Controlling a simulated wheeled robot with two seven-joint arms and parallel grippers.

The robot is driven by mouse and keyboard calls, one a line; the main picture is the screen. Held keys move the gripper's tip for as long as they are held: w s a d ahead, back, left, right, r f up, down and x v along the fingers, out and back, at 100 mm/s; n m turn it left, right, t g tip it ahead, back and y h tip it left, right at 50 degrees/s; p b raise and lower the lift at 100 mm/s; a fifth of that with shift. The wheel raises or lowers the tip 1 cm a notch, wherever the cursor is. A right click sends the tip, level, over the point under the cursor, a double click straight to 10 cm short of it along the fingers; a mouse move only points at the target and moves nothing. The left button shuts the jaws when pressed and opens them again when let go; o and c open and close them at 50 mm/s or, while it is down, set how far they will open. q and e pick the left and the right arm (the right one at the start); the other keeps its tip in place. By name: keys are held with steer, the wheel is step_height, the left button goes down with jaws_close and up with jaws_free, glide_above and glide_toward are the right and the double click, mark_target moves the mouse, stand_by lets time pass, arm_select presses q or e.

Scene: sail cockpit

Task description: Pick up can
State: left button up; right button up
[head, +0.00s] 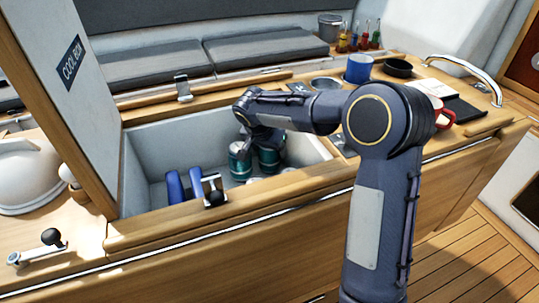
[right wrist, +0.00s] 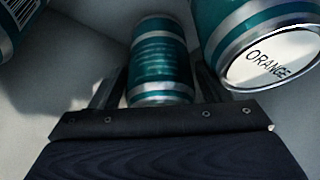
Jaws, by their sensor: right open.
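My right gripper (head: 250,143) reaches down into the open cool box (head: 137,171). Teal and silver cans stand inside; one can (head: 240,162) is under the gripper and another can (head: 268,158) is just right of it. In the right wrist view my right gripper (right wrist: 160,88) is open, with one teal can (right wrist: 160,62) between its two dark fingers. I cannot tell whether the fingers touch it. A second can (right wrist: 265,35), with ORANGE on its end, is close at the right. Part of a third can (right wrist: 18,15) shows at the top left. My left gripper is not in view.
Blue ice packs (head: 176,187) stand at the near left inside the box. The raised lid (head: 60,75) is on the left. A metal latch (head: 214,190) sits on the front rim. A blue mug (head: 358,68) and a red mug (head: 443,113) stand on the counter at right.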

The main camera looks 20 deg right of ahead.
steer(key=c, duration=1)
